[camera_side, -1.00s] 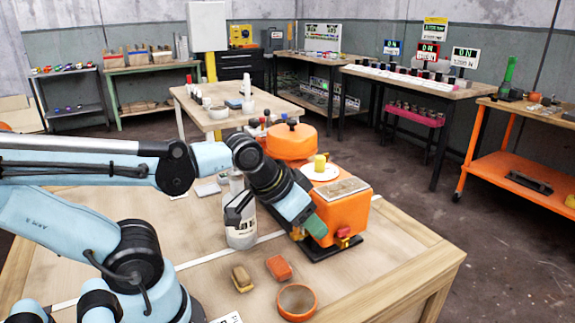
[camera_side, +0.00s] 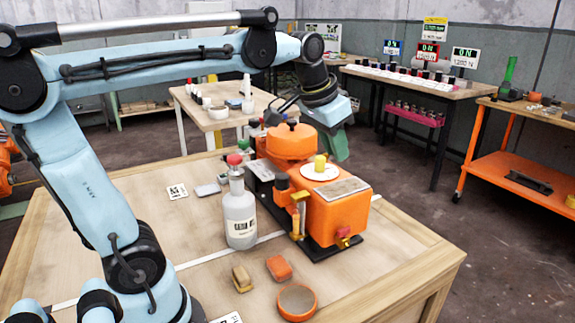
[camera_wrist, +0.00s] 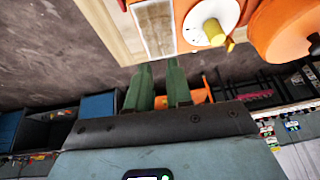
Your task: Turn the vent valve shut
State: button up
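The orange machine (camera_side: 338,215) stands on a black base on the wooden table. On top it has a white dial with a yellow knob (camera_side: 320,162), which also shows in the wrist view (camera_wrist: 215,30). A brass fitting (camera_side: 299,212) stands upright at its left front side, and a small red knob (camera_side: 343,233) sits low on its front. I cannot tell for sure which of these is the vent valve. My gripper (camera_side: 338,150) hangs in the air above and behind the machine, touching nothing. In the wrist view its green fingers (camera_wrist: 161,70) are apart with nothing between them.
A bottle with a red cap (camera_side: 240,212) stands left of the machine. The machine's domed orange lid (camera_side: 292,141) rises at its back. Two small blocks and a round orange-rimmed dish (camera_side: 296,301) lie in front. The table's left part is mostly clear.

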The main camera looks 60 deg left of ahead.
jog(key=w+a+r+g, duration=0.2)
jog(key=w+a+r, duration=0.3)
jog(key=w, duration=0.1)
jog(key=g, duration=0.3)
send_over(325, 154)
jog(key=shift+w+a+f+h, duration=0.1)
jog(key=shift+f+h, duration=0.05)
jog(key=shift+h, duration=0.15)
jog(key=shift+f, duration=5.95)
grip_shut()
